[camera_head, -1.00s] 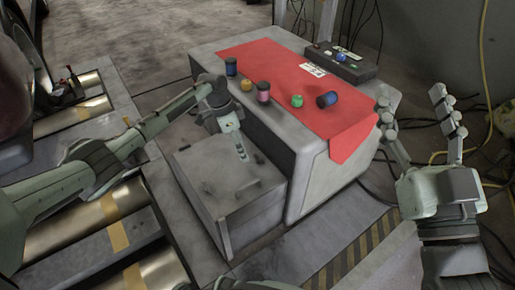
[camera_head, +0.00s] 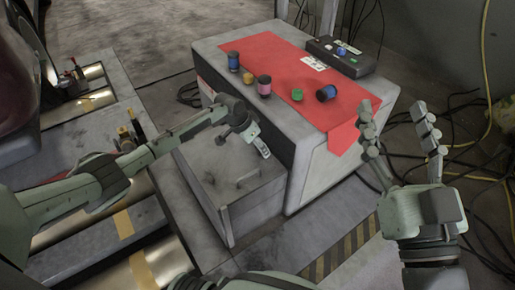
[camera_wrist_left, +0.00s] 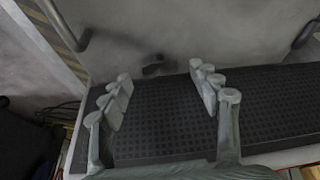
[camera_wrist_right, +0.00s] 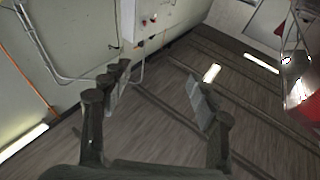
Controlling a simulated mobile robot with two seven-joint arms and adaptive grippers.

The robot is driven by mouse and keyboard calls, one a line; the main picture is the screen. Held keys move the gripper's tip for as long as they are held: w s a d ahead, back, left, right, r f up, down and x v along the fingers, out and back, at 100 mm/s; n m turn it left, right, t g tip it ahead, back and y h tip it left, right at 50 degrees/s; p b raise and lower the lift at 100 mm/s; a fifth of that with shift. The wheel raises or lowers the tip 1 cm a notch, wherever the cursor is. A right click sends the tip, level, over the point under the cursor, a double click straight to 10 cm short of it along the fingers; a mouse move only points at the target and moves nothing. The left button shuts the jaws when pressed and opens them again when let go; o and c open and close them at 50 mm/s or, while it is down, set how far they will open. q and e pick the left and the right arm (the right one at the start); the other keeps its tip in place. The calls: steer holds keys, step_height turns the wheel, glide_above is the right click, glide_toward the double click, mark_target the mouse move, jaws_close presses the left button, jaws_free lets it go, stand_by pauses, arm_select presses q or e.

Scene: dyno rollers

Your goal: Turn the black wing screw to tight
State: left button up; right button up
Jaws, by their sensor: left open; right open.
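The black wing screw (camera_wrist_left: 152,68) appears as a small dark piece on the grey metal surface in the left wrist view, between and just beyond my left fingertips. It does not look gripped. In the head view I cannot make it out; it may be hidden by the gripper. My left gripper (camera_head: 243,145) is open above the low grey metal box (camera_head: 262,188), fingers pointing down towards its top; its fingers also show apart in the left wrist view (camera_wrist_left: 160,82). My right gripper (camera_head: 396,115) is open and empty, raised at the right with its fingers up, away from the box.
A larger grey cabinet (camera_head: 318,178) with a red cloth (camera_head: 282,68) stands behind the box. Several small spools and a dark control box (camera_head: 341,57) lie on top. Metal rollers (camera_head: 160,262) are at the left. Cables (camera_head: 490,150) run over the right floor.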

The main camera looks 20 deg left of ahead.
arm_select(q)
steer(key=shift+w+d+f, duration=0.15)
steer(key=shift+w+f, duration=0.05)
steer(key=shift+f, duration=0.35)
arm_select(e)
steer(key=shift+s+r+t, duration=0.35)
steer(key=shift+r+t, duration=0.15)
steer(key=shift+r, duration=0.3)
arm_select(q)
steer(key=shift+c, duration=0.5)
steer(key=c, duration=1.1)
steer(key=shift+o, duration=0.2)
steer(key=shift+m+g+b, duration=0.3)
steer(key=shift+m, duration=0.4)
arm_select(e)
steer(key=shift+s+r+t+y, duration=0.1)
steer(key=shift+r+t+y, duration=0.2)
steer(key=shift+r, duration=0.2)
arm_select(q)
steer(key=o, duration=1.2)
steer(key=shift+c, duration=0.2)
steer(key=shift+r, duration=0.15)
steer(key=v, duration=1.1)
steer(key=shift+s+a+r, duration=0.2)
steer(key=shift+a+r, duration=0.05)
steer(key=shift+a, duration=0.1)
arm_select(e)
steer(key=shift+f, duration=0.15)
